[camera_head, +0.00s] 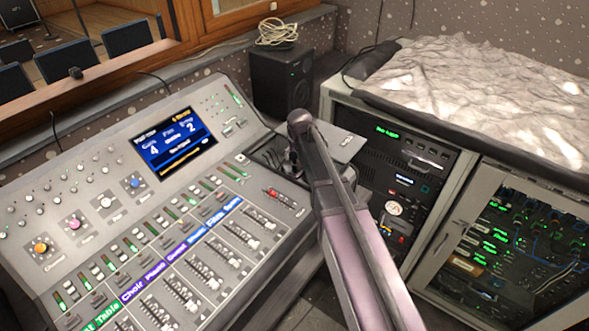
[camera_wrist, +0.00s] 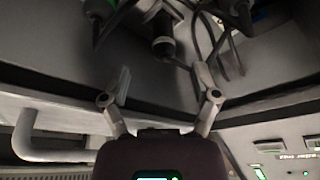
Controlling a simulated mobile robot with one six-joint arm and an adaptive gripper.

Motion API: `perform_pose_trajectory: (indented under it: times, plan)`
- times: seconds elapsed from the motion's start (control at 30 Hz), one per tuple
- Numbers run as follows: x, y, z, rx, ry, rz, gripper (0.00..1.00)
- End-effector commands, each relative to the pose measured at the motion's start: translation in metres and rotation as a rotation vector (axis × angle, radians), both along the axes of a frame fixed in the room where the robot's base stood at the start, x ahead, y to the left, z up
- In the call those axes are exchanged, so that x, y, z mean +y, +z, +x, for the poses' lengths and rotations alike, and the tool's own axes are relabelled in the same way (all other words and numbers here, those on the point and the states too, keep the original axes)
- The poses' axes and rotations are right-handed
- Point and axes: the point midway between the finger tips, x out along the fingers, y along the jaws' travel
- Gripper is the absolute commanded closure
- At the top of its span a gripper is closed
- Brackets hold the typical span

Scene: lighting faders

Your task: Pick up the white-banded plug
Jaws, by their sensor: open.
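In the wrist view my gripper (camera_wrist: 161,72) is open, with one finger on each side and nothing between the tips. A dark plug (camera_wrist: 163,45) hangs just beyond the fingertips, roughly centred between them. A pale patch near its top may be the white band, but the view is too dark to be sure. A second dark plug (camera_wrist: 102,10) with some green on it is at the upper left. In the head view the forearm is over the recess beside the mixing desk, and it hides the gripper's fingers and most of the plugs.
Thin dark cables (camera_wrist: 228,50) hang right of the middle plug. The mixing desk (camera_head: 290,212) with its faders is left of the arm. The equipment rack (camera_head: 462,185) is to the right, and a black speaker (camera_head: 281,80) stands behind.

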Motion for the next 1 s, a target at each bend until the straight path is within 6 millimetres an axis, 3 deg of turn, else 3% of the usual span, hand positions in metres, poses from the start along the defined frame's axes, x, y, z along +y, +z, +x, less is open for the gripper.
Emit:
perform_pose_trajectory:
  times: [0.47,1.0]
  plan:
    - [0.000,-0.003,0.001,0.000,0.000,0.000,0.21]
    - [0.005,-0.041,0.010,0.000,0.000,0.000,0.21]
